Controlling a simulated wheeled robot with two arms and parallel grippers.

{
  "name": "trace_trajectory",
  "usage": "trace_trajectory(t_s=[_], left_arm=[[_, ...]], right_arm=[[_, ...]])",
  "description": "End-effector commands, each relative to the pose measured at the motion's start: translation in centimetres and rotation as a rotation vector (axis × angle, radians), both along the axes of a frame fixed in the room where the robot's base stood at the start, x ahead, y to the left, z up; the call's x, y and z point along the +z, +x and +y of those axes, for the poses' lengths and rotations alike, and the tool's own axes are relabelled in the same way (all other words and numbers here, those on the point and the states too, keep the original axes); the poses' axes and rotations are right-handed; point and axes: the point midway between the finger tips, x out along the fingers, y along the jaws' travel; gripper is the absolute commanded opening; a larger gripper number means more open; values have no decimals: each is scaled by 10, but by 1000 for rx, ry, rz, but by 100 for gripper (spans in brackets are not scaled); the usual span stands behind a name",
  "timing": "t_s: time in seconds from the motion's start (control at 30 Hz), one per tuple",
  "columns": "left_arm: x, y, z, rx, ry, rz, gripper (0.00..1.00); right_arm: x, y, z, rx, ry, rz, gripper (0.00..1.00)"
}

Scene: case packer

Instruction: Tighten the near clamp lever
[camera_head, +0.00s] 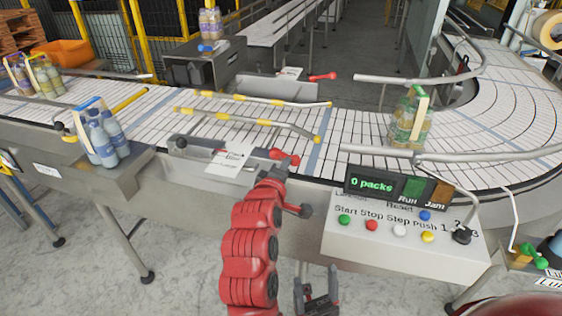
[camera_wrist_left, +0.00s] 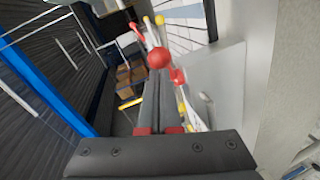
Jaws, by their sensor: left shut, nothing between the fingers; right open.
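The near clamp lever (camera_head: 284,156) is red and sits at the near rail, beside a white label plate (camera_head: 230,160). My left gripper (camera_head: 272,172) is close by it, and my red arm hides part of that area. In the left wrist view the left fingers (camera_wrist_left: 158,80) are shut and empty. A red ball knob (camera_wrist_left: 159,58) shows just past their tips, with another red part to its right. I cannot tell whether the fingers touch it. My right gripper (camera_head: 317,298) is open and empty, low in front of the machine.
A control box (camera_head: 400,235) with coloured buttons and a "0 packs" display stands right of my arm. A far red lever (camera_head: 322,77) is across the conveyor (camera_head: 330,130). Bottle packs stand at left (camera_head: 102,140) and right (camera_head: 408,122). Yellow-marked guide rails (camera_head: 245,120) cross the belt.

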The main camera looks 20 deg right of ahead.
Motion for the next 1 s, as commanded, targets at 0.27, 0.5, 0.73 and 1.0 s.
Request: trace_trajectory(t_s=[0.27, 0.5, 0.73, 1.0], left_arm=[[0, 0, 0, 2, 1, 0, 0], [-2, 1, -5, 49, -1, 4, 0], [-3, 1, -8, 83, 0, 5, 0], [-10, 0, -24, 178, 4, -1, 0]], right_arm=[[0, 0, 0, 0, 0, 0, 69], [-4, 0, 0, 0, 0, 0, 69], [-6, 0, 0, 0, 0, 0, 69], [-39, 0, 0, 0, 0, 0, 69]])
